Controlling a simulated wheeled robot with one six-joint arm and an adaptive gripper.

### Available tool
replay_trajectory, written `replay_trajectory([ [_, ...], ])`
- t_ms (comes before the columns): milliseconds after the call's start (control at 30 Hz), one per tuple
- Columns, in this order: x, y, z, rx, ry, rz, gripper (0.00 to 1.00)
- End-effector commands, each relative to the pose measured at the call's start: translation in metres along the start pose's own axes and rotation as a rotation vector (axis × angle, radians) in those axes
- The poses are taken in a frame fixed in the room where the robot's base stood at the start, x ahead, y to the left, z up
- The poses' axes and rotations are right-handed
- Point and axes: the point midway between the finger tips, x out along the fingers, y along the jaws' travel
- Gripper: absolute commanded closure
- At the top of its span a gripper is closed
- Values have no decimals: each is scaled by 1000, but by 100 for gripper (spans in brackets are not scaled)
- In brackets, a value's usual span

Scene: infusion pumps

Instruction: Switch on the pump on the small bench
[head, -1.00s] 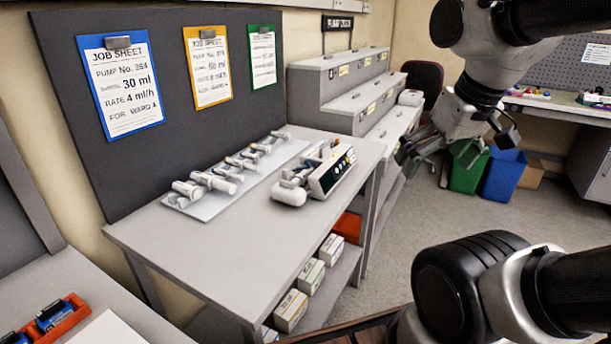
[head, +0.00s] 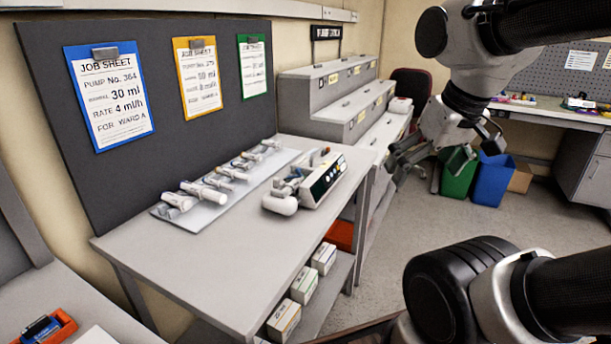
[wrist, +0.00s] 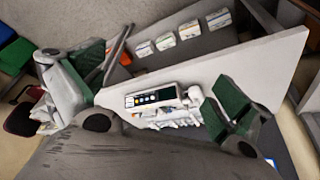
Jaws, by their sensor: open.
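The pump (head: 322,180) is a white unit with a dark front panel, lying on the small grey bench (head: 225,275). It also shows in the wrist view (wrist: 157,98), where its panel carries a row of small coloured spots. Whether its display is lit is too small to tell. My gripper (head: 405,160) is to the right of the bench in the head view, apart from the pump. In the wrist view my gripper (wrist: 165,85) has its two green-padded fingers wide apart and empty, with the pump seen between them.
A tray of syringes (head: 205,212) lies behind the pump. Job sheets on blue (head: 112,95), yellow (head: 198,78) and green (head: 253,65) clipboards hang on the dark board. Boxes (head: 284,318) sit on the lower shelf. Green (head: 458,172) and blue (head: 498,178) bins stand on the floor.

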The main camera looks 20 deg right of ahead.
Motion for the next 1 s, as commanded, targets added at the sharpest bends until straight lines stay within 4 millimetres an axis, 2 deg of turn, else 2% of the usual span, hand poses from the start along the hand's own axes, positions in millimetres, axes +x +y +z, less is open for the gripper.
replay_trajectory([
  [167,0,0,0,0,0,0,0],
  [200,0,0,0,0,0,0,4],
  [733,0,0,0,0,0,0,100],
  [1000,0,0,0,0,0,0,100],
])
